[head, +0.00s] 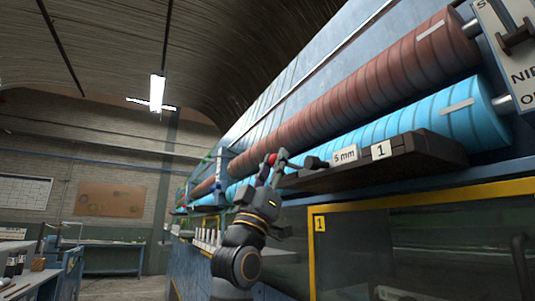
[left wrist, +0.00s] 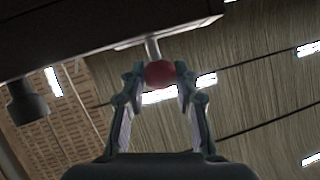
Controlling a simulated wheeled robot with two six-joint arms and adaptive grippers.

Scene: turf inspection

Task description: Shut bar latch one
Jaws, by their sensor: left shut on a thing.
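The dark bar (head: 425,155) marked "5 mm" and "1" runs along the machine below the blue roller. A red ball knob (head: 282,154) shows at its left end. My left gripper (head: 276,168) is at this knob, its arm rising from below. In the left wrist view, the fingers of my left gripper (left wrist: 160,80) are shut on the red ball knob (left wrist: 160,73) from both sides. The knob sits on a short pale metal stem (left wrist: 152,47) coming from the dark bar (left wrist: 110,22). My right gripper is not in view.
A red-brown roller (head: 380,90) and a blue roller (head: 400,125) run above the bar. A yellow-framed dark panel (head: 400,235) marked "1" is below it. Workbenches (head: 110,255) stand at the far left, with open space before them.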

